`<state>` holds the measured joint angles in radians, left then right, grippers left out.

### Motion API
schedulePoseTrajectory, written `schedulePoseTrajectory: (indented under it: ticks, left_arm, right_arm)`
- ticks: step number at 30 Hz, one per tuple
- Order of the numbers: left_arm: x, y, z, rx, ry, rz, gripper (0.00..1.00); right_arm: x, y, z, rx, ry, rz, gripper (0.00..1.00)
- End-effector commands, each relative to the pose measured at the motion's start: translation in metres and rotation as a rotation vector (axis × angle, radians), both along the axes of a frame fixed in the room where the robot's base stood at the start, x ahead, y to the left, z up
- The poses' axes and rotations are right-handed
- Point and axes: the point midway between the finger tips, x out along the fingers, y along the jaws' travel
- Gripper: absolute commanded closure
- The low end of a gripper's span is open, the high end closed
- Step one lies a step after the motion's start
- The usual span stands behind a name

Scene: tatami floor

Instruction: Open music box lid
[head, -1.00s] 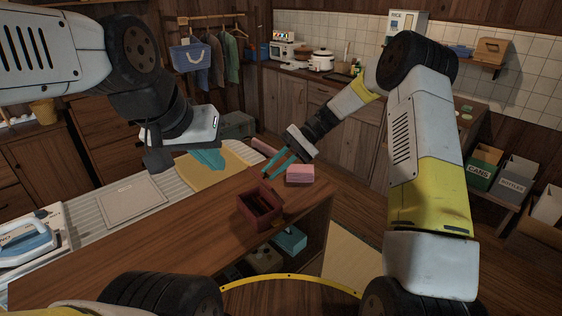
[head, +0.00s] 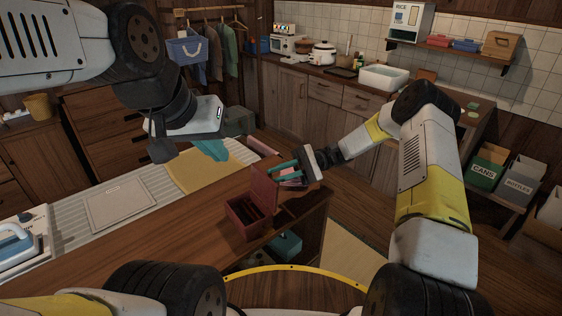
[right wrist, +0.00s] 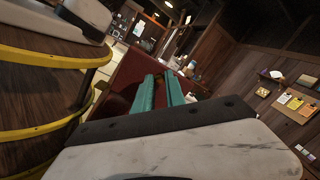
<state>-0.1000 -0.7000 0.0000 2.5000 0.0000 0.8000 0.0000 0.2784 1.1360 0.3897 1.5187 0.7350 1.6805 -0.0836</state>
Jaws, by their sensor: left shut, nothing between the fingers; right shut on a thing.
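The dark red music box (head: 240,222) sits on the wooden counter, its dark inside showing. Its lid (head: 264,184) stands raised at the box's far side. My right gripper (head: 272,172) is at the upper part of the lid, its teal fingers shut on it. In the right wrist view the red lid (right wrist: 135,78) shows behind the teal fingers (right wrist: 160,80); the exact contact is hard to see. My left gripper (head: 220,156) is shut and empty, over the counter's far left side, well apart from the box.
A pink box (head: 292,183) is partly hidden behind my right gripper. A yellow cloth (head: 200,176) and a pale board (head: 120,203) lie to the left, with an iron (head: 14,245) at the far left. The counter (head: 150,250) left of the music box is clear.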

Motion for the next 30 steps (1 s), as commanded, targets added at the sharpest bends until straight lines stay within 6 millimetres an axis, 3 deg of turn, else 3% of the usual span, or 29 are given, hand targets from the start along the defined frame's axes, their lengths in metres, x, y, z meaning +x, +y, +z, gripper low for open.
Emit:
schedulePoseTrajectory:
  ticks: [12,13,16,25,30]
  left_arm:
    - [0.0,0.0,0.0,0.0,0.0,0.0,1.0]
    - [0.0,0.0,0.0,0.0,0.0,0.0,1.0]
    - [0.0,0.0,0.0,0.0,0.0,0.0,1.0]
    - [0.0,0.0,0.0,0.0,0.0,0.0,1.0]
    - [0.0,0.0,0.0,0.0,0.0,0.0,1.0]
  right_arm:
    - [0.0,0.0,0.0,0.005,0.003,0.0,1.0]
    - [0.0,0.0,0.0,0.005,0.003,0.0,0.81]
    - [0.0,0.0,0.0,0.005,0.003,0.0,0.63]
    - [0.001,-0.001,-0.001,0.004,0.003,-0.001,0.63]
    - [0.012,-0.014,-0.003,0.004,0.001,-0.003,0.63]
